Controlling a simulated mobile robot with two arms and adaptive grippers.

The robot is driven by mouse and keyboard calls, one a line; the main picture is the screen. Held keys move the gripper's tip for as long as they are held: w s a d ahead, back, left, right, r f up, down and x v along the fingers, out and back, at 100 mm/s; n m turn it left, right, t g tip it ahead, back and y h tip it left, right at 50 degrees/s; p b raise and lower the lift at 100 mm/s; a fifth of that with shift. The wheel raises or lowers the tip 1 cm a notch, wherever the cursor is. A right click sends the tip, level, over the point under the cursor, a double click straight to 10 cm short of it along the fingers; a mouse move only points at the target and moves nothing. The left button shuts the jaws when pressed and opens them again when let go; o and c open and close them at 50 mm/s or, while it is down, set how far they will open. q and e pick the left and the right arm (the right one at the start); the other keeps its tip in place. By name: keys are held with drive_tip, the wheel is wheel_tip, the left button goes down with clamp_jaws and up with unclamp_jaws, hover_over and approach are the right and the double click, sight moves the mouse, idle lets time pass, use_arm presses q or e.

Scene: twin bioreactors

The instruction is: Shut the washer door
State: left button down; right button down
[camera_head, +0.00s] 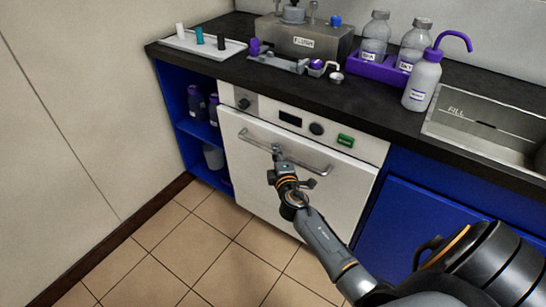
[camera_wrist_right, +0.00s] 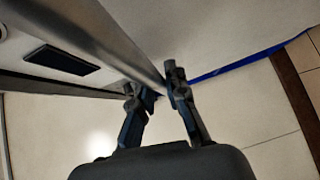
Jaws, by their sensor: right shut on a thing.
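The white washer door (camera_head: 255,178) stands upright, or nearly so, under the washer's control panel (camera_head: 300,122). I cannot tell whether its top edge is fully flush. A metal bar handle (camera_head: 312,164) runs across its upper part. My right gripper (camera_head: 276,152) is at the left part of this handle, its fingers shut on the bar. In the right wrist view the handle (camera_wrist_right: 125,48) runs diagonally to the fingers of my right gripper (camera_wrist_right: 155,87). My left gripper is not in view.
A black counter (camera_head: 375,105) above holds bottles, a purple rack (camera_head: 380,70) and a metal unit (camera_head: 305,40). An open blue shelf (camera_head: 198,128) is left of the washer; blue cabinet doors (camera_head: 420,225) are right. The tiled floor (camera_head: 220,245) in front is clear.

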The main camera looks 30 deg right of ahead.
drive_tip(key=shift+w+d+r, duration=0.15)
drive_tip(key=shift+w+d, duration=0.05)
drive_tip(key=shift+d, duration=0.25)
drive_tip(key=shift+w+d+r, duration=0.15)
drive_tip(key=shift+d, duration=0.3)
drive_tip(key=c, duration=1.6)
unclamp_jaws()
drive_tip(key=shift+o, duration=1.3)
drive_tip(key=shift+d+f, duration=0.1)
drive_tip(key=shift+f, duration=0.05)
drive_tip(key=shift+s, duration=0.1)
drive_tip(key=v, duration=1.1)
drive_tip(key=shift+s+a, duration=0.3)
